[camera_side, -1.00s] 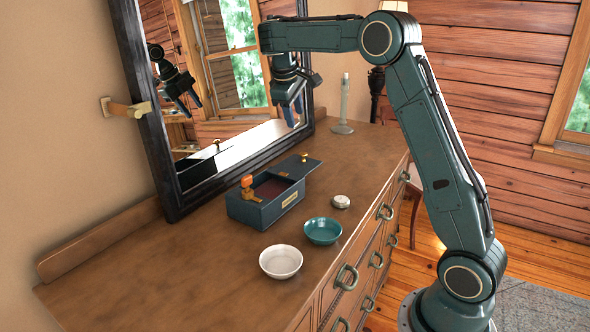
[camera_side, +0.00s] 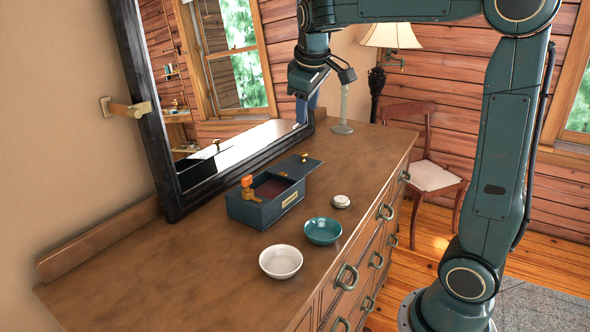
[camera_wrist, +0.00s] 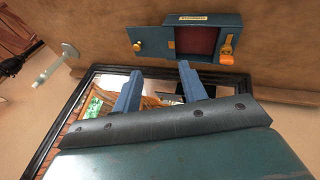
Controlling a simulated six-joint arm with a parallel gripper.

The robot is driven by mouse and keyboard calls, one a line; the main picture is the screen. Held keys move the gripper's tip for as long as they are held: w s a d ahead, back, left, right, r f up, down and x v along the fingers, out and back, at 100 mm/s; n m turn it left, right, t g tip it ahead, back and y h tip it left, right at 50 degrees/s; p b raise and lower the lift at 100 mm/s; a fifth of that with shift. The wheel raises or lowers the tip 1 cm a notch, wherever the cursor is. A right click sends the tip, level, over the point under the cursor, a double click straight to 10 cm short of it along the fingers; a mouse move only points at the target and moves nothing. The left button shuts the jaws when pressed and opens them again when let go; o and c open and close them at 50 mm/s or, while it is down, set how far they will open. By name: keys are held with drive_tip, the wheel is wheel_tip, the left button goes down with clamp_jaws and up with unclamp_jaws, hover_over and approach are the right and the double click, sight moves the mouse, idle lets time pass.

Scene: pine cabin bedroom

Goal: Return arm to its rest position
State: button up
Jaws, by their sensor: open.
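My gripper (camera_side: 307,108) hangs in the air above the far part of the dresser, in front of the mirror, in the side view. In the wrist view its two blue fingers (camera_wrist: 158,82) stand apart with nothing between them. The arm's upper link runs level across the top of the side view, and its lower link stands nearly upright at the right. The gripper is clear of the dresser top and touches no object there.
A blue box (camera_side: 263,211) with its lid slid aside, a teal bowl (camera_side: 323,231), a white bowl (camera_side: 281,262), a small round tin (camera_side: 340,201) and a candlestick (camera_side: 343,128) stand on the dresser (camera_side: 170,270). The mirror (camera_side: 160,120) leans at the wall. A chair (camera_side: 435,175) and lamp (camera_side: 390,36) stand behind.

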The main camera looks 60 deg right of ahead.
drive_tip(key=s+a+f+t+y, duration=0.1)
drive_tip(key=s+a+f+y, duration=0.1)
drive_tip(key=s+a+f, duration=0.2)
drive_tip(key=s+a+f+t+y, duration=0.1)
drive_tip(key=s+a+f, duration=0.2)
drive_tip(key=s+a, duration=0.7)
drive_tip(key=s, duration=0.6)
drive_tip(key=shift+a+f+m+t+y, duration=0.3)
drive_tip(key=shift+a+f+m+y, duration=0.05)
drive_tip(key=shift+m+y, duration=0.05)
